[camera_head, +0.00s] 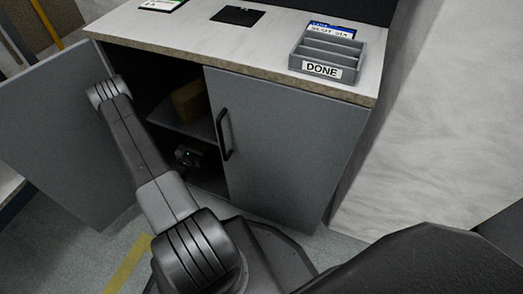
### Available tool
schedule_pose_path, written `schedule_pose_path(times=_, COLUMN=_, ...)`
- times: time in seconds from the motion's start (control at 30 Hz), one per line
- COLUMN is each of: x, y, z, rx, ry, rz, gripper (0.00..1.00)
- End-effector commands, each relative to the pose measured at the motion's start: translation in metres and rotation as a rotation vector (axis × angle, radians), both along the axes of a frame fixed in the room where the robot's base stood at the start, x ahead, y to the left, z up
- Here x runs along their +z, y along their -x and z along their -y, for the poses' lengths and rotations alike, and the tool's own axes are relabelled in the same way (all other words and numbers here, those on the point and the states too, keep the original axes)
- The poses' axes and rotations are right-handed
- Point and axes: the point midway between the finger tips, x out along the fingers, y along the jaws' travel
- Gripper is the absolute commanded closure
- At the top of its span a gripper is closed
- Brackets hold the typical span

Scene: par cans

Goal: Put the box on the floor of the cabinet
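The brown box (188,102) sits on the middle shelf (200,130) inside the grey cabinet (290,140), partly hidden by the right door. The cabinet's left door (60,130) stands open and its right door is shut. The cabinet floor (211,184) shows as a dark strip below the shelf. My arm rises in front of the opening and hides part of it. A small dark part with a green light, which looks like my gripper (187,156), is in the lower compartment, below the box and apart from it. Its fingers cannot be made out.
On the cabinet top are a grey tray labelled DONE (326,67), a blue-edged card (331,29) behind it, a black square (237,16) and a green-edged card (162,5). A pale wall (430,130) stands to the right. Yellow tape (127,265) marks the floor.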

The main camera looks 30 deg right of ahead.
Motion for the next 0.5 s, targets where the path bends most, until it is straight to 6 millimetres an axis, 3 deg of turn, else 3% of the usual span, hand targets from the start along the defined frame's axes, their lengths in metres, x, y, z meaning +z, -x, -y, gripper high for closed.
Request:
schedule_pose_path(times=0.27, x=-0.011, y=0.001, z=0.001, rx=-0.006, ry=0.002, rz=0.001, gripper=0.75)
schedule_pose_path(times=0.5, x=-0.054, y=0.002, z=0.001, rx=-0.006, ry=0.001, rz=0.000, gripper=0.75)
